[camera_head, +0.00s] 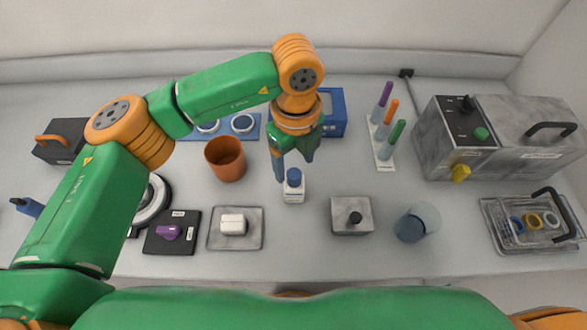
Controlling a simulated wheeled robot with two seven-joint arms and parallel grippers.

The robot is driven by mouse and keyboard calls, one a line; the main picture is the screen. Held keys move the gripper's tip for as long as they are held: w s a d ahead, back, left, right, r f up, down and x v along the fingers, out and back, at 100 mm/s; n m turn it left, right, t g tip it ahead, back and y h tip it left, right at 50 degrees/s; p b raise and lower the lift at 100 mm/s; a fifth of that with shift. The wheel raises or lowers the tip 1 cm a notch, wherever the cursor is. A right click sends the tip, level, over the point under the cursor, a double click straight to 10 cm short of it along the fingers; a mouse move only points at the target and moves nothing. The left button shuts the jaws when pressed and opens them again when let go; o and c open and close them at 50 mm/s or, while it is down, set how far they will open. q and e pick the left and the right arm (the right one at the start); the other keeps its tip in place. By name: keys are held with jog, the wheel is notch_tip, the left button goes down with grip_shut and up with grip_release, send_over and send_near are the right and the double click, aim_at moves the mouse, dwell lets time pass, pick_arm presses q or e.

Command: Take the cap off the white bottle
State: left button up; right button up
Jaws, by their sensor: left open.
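The white bottle (293,192) stands upright near the middle of the bench, with its blue cap (293,176) on top. My left gripper (293,168) is open and points down, just above and behind the cap in the picture. One finger shows left of the cap and the other at upper right. I cannot tell whether either finger touches the cap. My right gripper is not in view.
An orange cup (225,160) stands left of the bottle, and a grey block with a black knob (352,217) is at its right front. A pen rack (383,150) and a grey instrument (500,140) are farther right. Bare bench lies between bottle and rack.

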aim_at(295, 174)
pick_arm(q)
notch_tip(295, 174, down, 4)
jog(key=shift+w+f+p, duration=0.15)
jog(key=shift+f+p, duration=0.1)
jog(key=shift+p, duration=0.85)
jog(key=shift+w+f, duration=0.1)
jog(key=shift+f, duration=0.3)
jog(key=c, duration=0.7)
grip_shut()
